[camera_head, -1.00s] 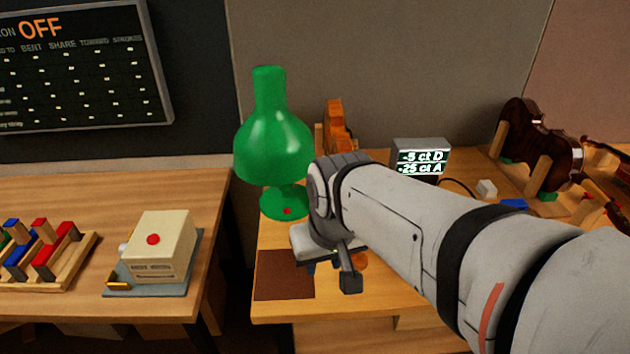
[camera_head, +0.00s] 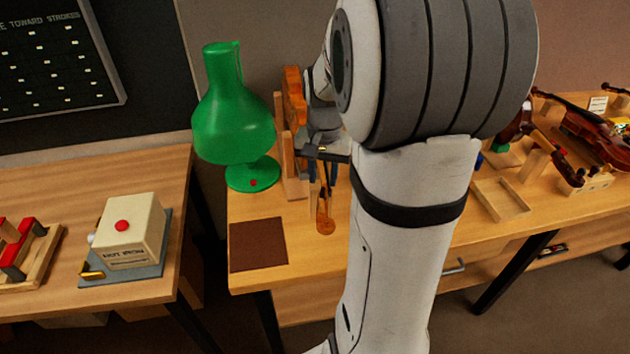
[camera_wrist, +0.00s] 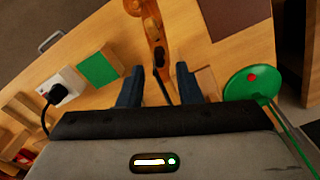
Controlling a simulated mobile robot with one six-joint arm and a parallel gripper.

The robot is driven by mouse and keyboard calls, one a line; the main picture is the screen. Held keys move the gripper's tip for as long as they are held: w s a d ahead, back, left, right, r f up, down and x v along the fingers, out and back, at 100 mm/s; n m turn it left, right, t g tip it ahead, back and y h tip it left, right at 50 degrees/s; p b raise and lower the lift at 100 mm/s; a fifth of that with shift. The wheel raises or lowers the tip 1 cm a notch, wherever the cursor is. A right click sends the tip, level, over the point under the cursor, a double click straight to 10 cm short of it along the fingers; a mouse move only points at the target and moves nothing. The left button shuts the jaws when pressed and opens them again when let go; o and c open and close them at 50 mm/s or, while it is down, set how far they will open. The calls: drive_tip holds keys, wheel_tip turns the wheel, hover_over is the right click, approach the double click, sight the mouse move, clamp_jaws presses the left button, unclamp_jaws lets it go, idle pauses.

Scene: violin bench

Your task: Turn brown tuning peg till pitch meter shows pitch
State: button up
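An orange-brown violin (camera_head: 293,92) stands in a wooden holder beside the lamp, its scroll end (camera_head: 325,215) reaching toward the bench front. My gripper (camera_head: 323,165) is over the violin's neck, and my arm covers much of the area. In the wrist view the two blue fingers of my gripper (camera_wrist: 160,88) are apart, with the dark strip of the violin neck seen between them. The violin's pegbox and scroll (camera_wrist: 154,35) lie beyond the fingertips. I cannot make out the brown tuning peg for certain. The pitch meter is hidden behind my arm.
A green lamp (camera_head: 232,115) stands close left of the violin. A brown mat (camera_head: 258,245) lies at the bench's front left. A cream box with a red button (camera_head: 132,235) is on the left table. An empty wooden tray (camera_head: 500,200) and other violins (camera_head: 590,130) are right.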

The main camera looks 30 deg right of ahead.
sight(323, 188)
drive_tip(key=shift+f, duration=2)
drive_tip(key=shift+c, duration=0.5)
clamp_jaws()
